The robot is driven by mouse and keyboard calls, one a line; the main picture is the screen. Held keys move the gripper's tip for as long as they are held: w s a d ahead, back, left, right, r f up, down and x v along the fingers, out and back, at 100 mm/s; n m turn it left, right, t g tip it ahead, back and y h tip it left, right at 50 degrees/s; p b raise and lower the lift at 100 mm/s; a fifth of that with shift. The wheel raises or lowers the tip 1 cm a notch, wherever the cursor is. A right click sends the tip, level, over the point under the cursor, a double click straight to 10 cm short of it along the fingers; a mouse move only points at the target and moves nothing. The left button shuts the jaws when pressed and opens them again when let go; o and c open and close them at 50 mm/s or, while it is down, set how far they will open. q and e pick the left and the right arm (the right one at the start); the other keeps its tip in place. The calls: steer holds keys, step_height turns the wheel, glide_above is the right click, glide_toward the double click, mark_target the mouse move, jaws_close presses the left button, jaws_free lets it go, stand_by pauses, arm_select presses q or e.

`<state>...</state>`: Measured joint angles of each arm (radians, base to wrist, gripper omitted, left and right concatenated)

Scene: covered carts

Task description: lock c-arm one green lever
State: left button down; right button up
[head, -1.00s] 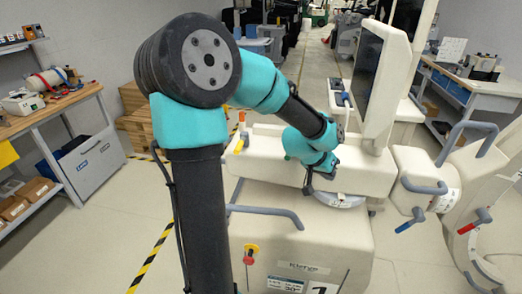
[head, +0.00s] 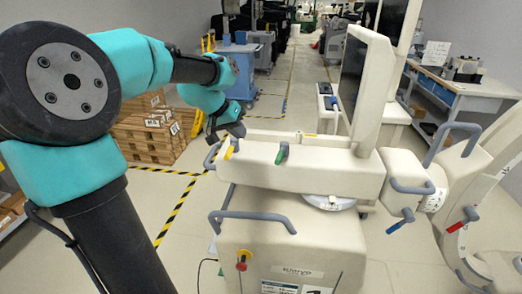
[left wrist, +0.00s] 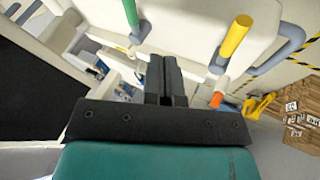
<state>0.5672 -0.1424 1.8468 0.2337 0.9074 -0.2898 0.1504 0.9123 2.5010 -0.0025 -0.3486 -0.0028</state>
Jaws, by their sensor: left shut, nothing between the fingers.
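The C-arm cart (head: 310,175) is a cream unit with a screen. Its green lever (head: 282,153) sits on the front face of the upper body, tilted in the head view. It also shows at the top of the left wrist view (left wrist: 131,14), left of my fingers. My left gripper (head: 232,130) is above the cart's left end, near the yellow lever (head: 230,148), apart from the green lever. In the left wrist view its fingers (left wrist: 164,66) are together and empty, between the green lever and the yellow lever (left wrist: 236,36). My right gripper is not in view.
A grey handle (head: 212,156) curves out at the cart's left end, another (head: 262,217) lies below. A blue lever (head: 400,223) and a red lever (head: 462,222) are on the right. A red knob (head: 241,258) is low on the front. Boxes (head: 150,130) stand behind left.

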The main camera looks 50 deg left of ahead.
mark_target(281, 156)
arm_select(q)
steer(key=w+d+f, duration=0.5)
steer(key=w+f, duration=0.2)
steer(key=f, duration=0.2)
steer(key=shift+w, duration=0.2)
steer(key=shift+d, duration=0.15)
steer(key=shift+w+d, duration=0.2)
steer(key=shift+d, duration=0.5)
steer(key=shift+a, duration=0.1)
